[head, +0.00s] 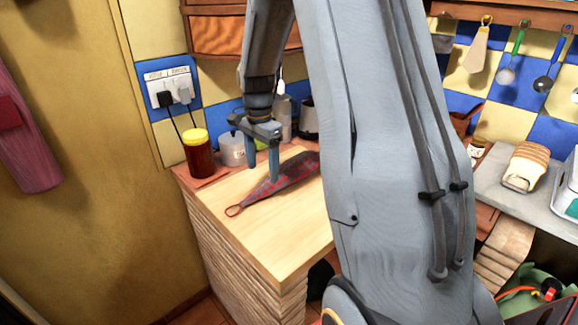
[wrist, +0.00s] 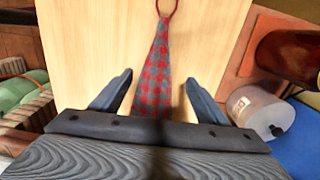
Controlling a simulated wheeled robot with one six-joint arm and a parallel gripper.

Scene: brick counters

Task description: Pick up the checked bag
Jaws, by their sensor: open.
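The checked bag (head: 283,179) is a red and grey-blue tapered cloth piece with a loop at its narrow end. It lies on the light wooden counter top (head: 275,235), the loop toward the near left. My gripper (head: 262,179) is open and points down over the bag. In the wrist view the bag (wrist: 156,75) runs up the middle, between the spread fingers of my gripper (wrist: 156,92). Its wide end is hidden behind the gripper body there. I cannot tell how high the fingertips are above it.
A dark red jar with a yellow lid (head: 199,153) and a clear container (head: 231,149) stand at the counter's back left. A grey canister (head: 281,118) stands behind the bag. Bread (head: 527,167) lies on a separate counter at right. The counter's near part is clear.

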